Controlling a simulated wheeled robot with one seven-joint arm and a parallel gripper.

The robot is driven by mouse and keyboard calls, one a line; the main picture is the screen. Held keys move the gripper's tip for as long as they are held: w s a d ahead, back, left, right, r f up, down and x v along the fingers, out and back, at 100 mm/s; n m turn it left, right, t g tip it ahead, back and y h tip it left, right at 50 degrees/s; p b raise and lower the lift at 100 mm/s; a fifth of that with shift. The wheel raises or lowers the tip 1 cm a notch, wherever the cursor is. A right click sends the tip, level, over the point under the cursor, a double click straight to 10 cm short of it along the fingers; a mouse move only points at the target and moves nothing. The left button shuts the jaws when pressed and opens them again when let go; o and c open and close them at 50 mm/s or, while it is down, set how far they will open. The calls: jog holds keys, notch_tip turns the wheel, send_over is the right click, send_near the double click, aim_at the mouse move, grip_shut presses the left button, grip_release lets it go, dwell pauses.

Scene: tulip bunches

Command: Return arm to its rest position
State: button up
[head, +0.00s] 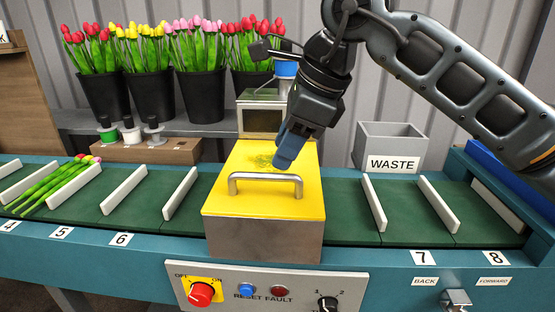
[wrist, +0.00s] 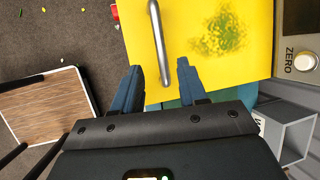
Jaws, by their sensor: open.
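My gripper (head: 287,152) is above the yellow lid of the machine box, close to its metal handle in the head view. The handle (head: 264,177) runs across the lid and is not in the jaws. In the wrist view the handle (wrist: 160,40) lies just past the fingertips.
A conveyor (head: 340,212) with white dividers runs left and right of the box. A tulip bunch (head: 52,186) lies at the left. Black buckets of tulips (head: 202,98) stand behind. A grey WASTE bin (head: 389,143) is at the back right. A control panel (head: 270,287) is in front.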

jog(key=shift+v, duration=0.95)
